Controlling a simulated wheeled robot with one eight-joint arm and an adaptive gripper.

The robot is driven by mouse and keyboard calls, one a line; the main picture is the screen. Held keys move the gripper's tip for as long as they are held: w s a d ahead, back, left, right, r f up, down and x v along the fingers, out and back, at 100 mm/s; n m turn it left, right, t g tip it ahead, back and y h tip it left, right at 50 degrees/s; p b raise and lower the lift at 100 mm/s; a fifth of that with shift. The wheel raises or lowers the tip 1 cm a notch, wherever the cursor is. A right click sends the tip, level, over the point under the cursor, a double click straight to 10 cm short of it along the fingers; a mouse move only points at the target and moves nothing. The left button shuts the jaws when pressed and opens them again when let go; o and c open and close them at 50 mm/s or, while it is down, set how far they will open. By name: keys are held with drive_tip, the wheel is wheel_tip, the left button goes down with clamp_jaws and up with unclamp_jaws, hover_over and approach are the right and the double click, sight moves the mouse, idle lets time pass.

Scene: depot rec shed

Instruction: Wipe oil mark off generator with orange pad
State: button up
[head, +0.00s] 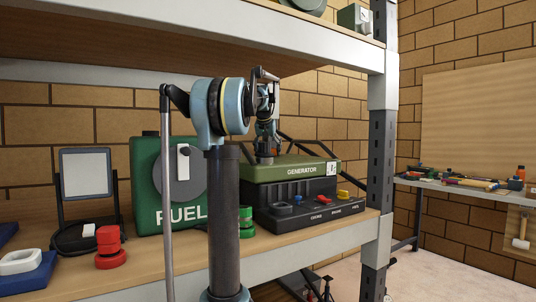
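The generator (298,172), with a green top, dark body and front switches, stands on the wooden shelf right of centre. My gripper (265,158) is small in view, pointing down at the left part of the generator's top. Whether it touches the top, and whether its fingers are open or shut, I cannot tell.
A green FUEL can (146,190) stands left of the generator. Red round pieces (109,245), green round pieces (246,222) and a framed panel (86,174) share the shelf (175,262). An upper shelf (180,58) hangs overhead; a dark post (380,170) stands right. A cluttered bench (470,187) is behind.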

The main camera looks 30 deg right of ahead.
drive_tip(key=shift+r, duration=2.8)
drive_tip(key=shift+r, duration=0.1)
drive_tip(key=shift+r, duration=1.4)
